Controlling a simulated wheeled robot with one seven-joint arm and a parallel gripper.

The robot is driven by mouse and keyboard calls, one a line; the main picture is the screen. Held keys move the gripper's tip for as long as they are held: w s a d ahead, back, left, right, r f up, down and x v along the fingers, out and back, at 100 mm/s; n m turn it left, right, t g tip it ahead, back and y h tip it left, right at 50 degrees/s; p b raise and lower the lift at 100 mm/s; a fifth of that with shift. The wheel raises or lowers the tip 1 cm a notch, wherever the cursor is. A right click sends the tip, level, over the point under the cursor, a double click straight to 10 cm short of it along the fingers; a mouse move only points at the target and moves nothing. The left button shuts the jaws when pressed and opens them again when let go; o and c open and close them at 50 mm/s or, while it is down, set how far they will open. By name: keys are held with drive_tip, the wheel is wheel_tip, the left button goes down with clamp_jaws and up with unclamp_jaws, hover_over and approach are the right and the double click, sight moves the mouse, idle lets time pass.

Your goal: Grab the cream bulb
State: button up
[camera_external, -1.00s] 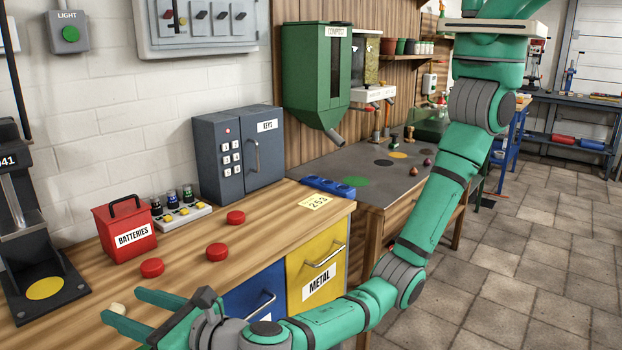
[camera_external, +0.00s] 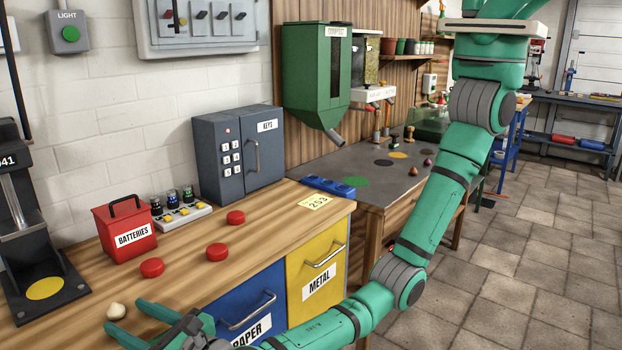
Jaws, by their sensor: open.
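The cream bulb (camera_external: 116,311) is a small, pale, rounded thing on the wooden workbench (camera_external: 185,275), near its front left. My green gripper (camera_external: 125,316) is low over the bench front with its fingers pointing left. It is open. The bulb shows at the mouth of the gripper, close to the two fingertips. The lower part of the bulb is partly hidden by the nearer finger. I cannot tell whether either finger touches it.
Three red discs (camera_external: 217,252) lie on the bench. A red batteries box (camera_external: 125,229) and a black stand (camera_external: 42,262) with a yellow disc are behind and left of the gripper. A dark keys cabinet (camera_external: 238,150) stands further back. Blue and yellow drawers (camera_external: 317,273) are below the bench.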

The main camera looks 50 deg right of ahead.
sight(121, 312)
drive_tip(key=x, duration=0.5)
drive_tip(key=c, duration=1.1)
drive_tip(key=shift+r, duration=0.15)
drive_tip(key=shift+c, duration=0.2)
